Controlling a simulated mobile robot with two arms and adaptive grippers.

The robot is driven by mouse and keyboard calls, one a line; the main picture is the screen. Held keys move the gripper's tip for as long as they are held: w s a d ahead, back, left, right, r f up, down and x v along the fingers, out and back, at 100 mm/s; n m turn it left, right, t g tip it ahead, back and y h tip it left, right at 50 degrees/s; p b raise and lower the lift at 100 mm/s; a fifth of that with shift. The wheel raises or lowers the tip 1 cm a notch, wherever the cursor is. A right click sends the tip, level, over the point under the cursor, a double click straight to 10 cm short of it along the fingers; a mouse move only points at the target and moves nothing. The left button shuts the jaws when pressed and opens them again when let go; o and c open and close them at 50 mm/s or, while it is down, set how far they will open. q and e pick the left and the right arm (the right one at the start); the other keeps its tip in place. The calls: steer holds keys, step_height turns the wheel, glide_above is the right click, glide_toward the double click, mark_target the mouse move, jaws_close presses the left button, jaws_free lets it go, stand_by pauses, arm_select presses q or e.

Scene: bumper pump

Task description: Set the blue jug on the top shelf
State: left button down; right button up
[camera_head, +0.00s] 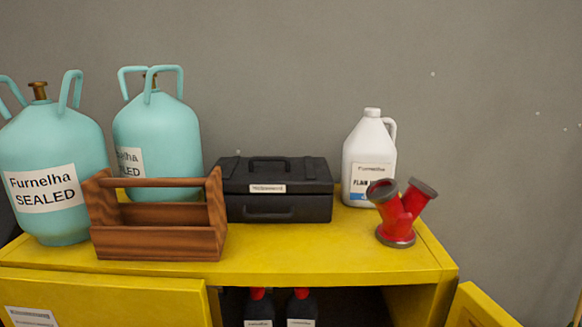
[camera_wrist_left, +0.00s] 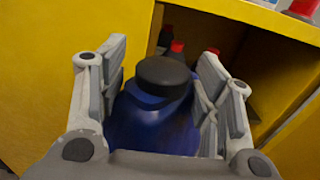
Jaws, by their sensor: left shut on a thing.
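The blue jug (camera_wrist_left: 150,125) with a black cap shows in the left wrist view, between the fingers of my left gripper (camera_wrist_left: 155,90). The gripper is shut on the jug, in front of the open yellow cabinet. The jug is not visible in the head view. The cabinet's yellow top (camera_head: 290,262) is in the head view, with several things standing on it. Neither gripper shows in the head view, and my right gripper is in no view.
On the top stand two teal tanks (camera_head: 45,150), (camera_head: 165,115), a wooden tool carrier (camera_head: 160,243), a black toolbox (camera_head: 275,185), a white jug (camera_head: 362,150) and a red pipe fitting (camera_head: 398,212). Dark bottles (camera_head: 259,308) with red caps stand inside the cabinet.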

arm_select(q)
steer(key=shift+s+a+f+n+y, duration=0.15)
steer(key=shift+s+a+f+y, duration=0.1)
steer(key=shift+s+a, duration=0.3)
steer(key=shift+s+a+f+n+y, duration=0.15)
steer(key=shift+s+a+y, duration=0.15)
steer(key=shift+s, duration=0.3)
steer(key=shift+a, duration=0.1)
stand_by(0.3)
